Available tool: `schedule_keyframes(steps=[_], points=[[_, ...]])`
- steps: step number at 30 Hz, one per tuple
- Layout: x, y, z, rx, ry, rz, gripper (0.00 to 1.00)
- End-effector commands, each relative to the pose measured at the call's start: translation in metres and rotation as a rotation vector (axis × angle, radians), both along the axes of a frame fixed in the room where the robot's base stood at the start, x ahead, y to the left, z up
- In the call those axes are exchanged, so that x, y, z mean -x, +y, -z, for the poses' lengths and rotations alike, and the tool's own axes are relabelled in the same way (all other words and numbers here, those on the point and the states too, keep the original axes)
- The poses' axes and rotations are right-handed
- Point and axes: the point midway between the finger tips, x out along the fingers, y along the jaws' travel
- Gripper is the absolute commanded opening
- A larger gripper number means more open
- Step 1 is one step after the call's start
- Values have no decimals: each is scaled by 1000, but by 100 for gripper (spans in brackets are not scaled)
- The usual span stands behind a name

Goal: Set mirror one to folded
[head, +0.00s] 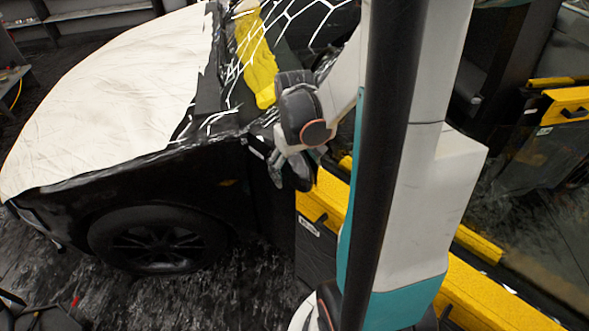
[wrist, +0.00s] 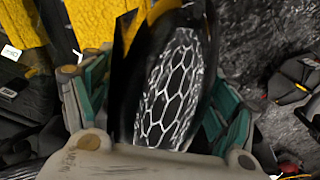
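The car's side mirror (wrist: 168,85) fills the middle of the wrist view, its glass reflecting a white honeycomb pattern inside a dark housing. My gripper (wrist: 160,100) has its teal-padded fingers spread wide, one on each side of the mirror. I cannot tell whether either pad touches the housing. In the head view my gripper (head: 283,165) is beside the front of the car's door, with the dark mirror (head: 304,176) partly hidden behind it. The mirror's angle to the door is hard to judge.
The black car (head: 130,190) has a pale cover (head: 110,95) over its hood. A yellow cloth (head: 257,65) lies near the windshield. Yellow-topped cases (head: 490,300) stand close at the right, below my arm.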

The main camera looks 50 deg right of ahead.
Motion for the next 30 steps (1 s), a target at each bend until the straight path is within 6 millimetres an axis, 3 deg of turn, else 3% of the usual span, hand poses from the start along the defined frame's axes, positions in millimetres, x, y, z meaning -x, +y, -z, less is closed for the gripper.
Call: schedule_keyframes(steps=[10,21,30], points=[[-1,-1,-8,0,-1,3,78],[0,0,-58,0,0,2,78],[0,0,-75,0,0,1,78]])
